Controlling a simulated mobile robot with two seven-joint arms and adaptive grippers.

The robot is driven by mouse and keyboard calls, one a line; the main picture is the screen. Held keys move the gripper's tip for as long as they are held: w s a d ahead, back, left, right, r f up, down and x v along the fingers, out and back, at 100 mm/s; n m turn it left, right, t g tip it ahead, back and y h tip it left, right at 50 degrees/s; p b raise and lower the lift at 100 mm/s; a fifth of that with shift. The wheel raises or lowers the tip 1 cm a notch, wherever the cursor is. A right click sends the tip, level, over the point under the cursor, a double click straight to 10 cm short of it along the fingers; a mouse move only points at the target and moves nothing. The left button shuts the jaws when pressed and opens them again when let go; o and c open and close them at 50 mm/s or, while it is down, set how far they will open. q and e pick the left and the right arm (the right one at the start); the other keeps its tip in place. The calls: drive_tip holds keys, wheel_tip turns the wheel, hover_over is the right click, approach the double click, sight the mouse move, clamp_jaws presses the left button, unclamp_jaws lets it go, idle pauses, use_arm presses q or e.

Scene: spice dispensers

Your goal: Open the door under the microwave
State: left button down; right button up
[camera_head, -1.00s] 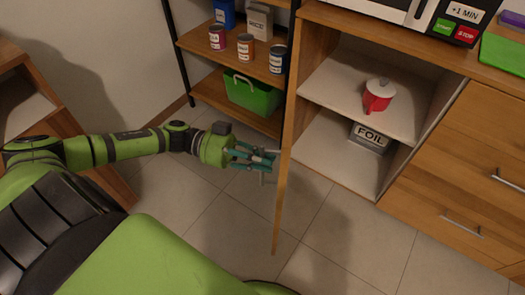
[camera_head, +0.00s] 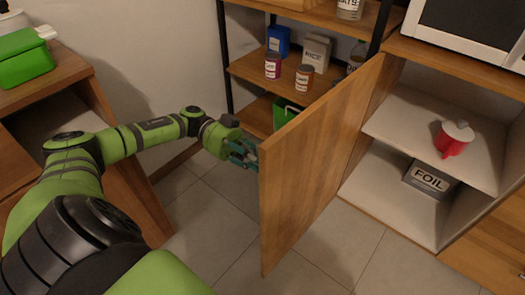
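The wooden door (camera_head: 312,165) of the cabinet under the microwave (camera_head: 465,28) stands wide open, swung out towards me, with its inner face in view. Inside the cabinet, a shelf (camera_head: 405,122) and the lower space are exposed. My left gripper (camera_head: 245,155) is at the outer side of the door, beside its free edge. Its teal fingers are partly hidden by the door, as is the handle, so I cannot tell whether they grip it. My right gripper is not in view.
A red pot with a white lid (camera_head: 453,139) stands on the cabinet shelf, with a FOIL box (camera_head: 430,180) below. An open rack (camera_head: 265,82) with jars and a green bin (camera_head: 284,112) is behind the door. A wooden unit (camera_head: 85,95) stands left. Floor before the door is clear.

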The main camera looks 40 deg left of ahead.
use_arm(q)
drive_tip(key=shift+a+f, duration=0.1)
drive_tip(key=c, duration=1.2)
unclamp_jaws()
drive_tip(key=shift+o, duration=0.2)
drive_tip(key=shift+a, duration=0.15)
drive_tip(key=a, duration=1.1)
drive_tip(key=shift+a, duration=0.35)
